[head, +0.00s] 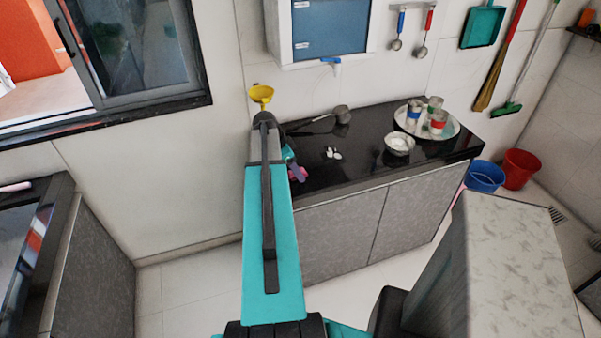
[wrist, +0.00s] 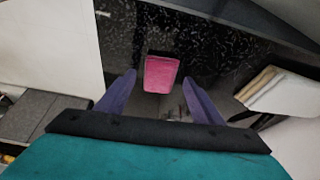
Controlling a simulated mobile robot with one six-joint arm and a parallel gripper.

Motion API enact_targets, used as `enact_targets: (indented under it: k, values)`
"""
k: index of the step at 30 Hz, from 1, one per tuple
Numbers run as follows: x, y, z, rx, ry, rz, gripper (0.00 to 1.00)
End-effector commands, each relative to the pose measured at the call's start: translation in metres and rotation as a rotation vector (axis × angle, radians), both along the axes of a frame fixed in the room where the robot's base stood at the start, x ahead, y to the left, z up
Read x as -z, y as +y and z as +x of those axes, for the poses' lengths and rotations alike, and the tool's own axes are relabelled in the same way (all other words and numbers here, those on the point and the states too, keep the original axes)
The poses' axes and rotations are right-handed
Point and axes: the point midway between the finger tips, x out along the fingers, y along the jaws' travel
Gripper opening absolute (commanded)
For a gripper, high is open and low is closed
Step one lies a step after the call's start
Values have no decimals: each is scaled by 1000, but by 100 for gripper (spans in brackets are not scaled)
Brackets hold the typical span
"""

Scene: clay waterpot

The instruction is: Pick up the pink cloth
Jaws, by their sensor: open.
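The pink cloth (wrist: 161,73) shows in the wrist view as a small, roughly square folded piece by the edge of the dark speckled counter. My gripper (wrist: 159,78) is open. Its two purple fingers stand to the left and right of the cloth in that view, with a gap on each side. No grip on the cloth shows. In the head view my arm hides most of this spot. A small pink and purple patch (head: 298,173) shows just right of my arm at the counter; I cannot tell how much of it is cloth or finger.
The black counter (head: 350,168) holds a white bowl (head: 399,145), a round tray (head: 452,127) with several cups, small white pieces (head: 333,153) and a dark ladle-like pan (head: 342,114). A yellow funnel-shaped thing (head: 262,94) is on the wall. Blue (head: 485,177) and red (head: 519,169) buckets stand at right.

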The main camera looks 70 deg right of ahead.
Motion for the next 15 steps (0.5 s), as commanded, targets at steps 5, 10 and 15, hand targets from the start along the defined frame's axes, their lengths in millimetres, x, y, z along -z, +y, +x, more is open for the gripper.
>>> enact_targets:
  k: [5, 10, 15]
  values:
    - [0, 0, 0, 0, 0, 0, 46]
    - [0, 0, 0, 0, 0, 0, 18]
    - [0, 0, 0, 0, 0, 0, 17]
